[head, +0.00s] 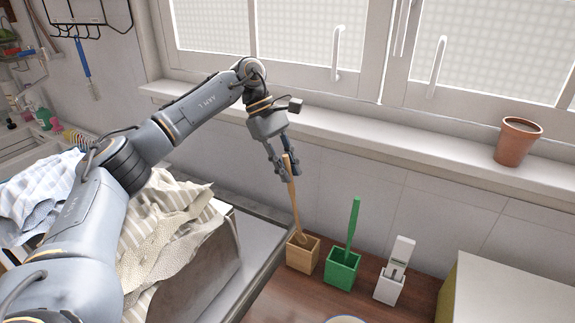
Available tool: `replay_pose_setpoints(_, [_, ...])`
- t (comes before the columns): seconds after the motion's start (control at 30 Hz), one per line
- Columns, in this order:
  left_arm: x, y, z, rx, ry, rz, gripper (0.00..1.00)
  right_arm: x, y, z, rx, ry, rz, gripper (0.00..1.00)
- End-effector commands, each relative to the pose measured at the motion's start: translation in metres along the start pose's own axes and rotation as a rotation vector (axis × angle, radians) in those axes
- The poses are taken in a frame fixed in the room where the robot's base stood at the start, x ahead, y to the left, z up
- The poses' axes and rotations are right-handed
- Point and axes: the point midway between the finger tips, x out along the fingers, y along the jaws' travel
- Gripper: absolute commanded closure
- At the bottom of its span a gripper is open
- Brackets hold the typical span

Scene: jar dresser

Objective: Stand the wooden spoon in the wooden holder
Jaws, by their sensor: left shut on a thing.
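The wooden spoon (296,208) is a long, light brown stick, nearly upright and tilted slightly. My left gripper (285,170) is shut on its upper end. The spoon's lower end is at the opening of the wooden holder (302,257), a small square box on the brown counter. The lower end appears to be inside the opening, but the holder's front wall hides its tip, so I cannot tell how deep it sits. My right gripper is not in view.
A green holder (342,272) with a green utensil and a white holder (388,290) with a white utensil stand to the right on the counter (290,298). A terracotta pot (517,143) is on the windowsill. A box with striped cloths (170,220) is at left.

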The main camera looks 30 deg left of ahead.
Motion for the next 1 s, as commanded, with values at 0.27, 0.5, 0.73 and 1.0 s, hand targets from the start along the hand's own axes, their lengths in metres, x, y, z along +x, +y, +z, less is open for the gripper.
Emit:
replay_pose_setpoints(0.27, [0.017, -0.002, -0.009, 0.0, -0.001, 0.0, 1.0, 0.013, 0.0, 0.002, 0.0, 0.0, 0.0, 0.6])
replay_pose_setpoints(0.5, [0.029, -0.004, -0.016, 0.0, 0.0, 0.0, 1.0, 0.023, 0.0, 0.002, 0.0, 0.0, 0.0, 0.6])
replay_pose_setpoints(0.73, [0.035, -0.004, -0.019, 0.0, 0.0, 0.001, 1.0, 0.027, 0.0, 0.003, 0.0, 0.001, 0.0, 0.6])
replay_pose_setpoints(1.0, [0.035, -0.004, -0.019, 0.0, 0.0, 0.001, 1.0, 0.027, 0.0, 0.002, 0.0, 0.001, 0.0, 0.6])
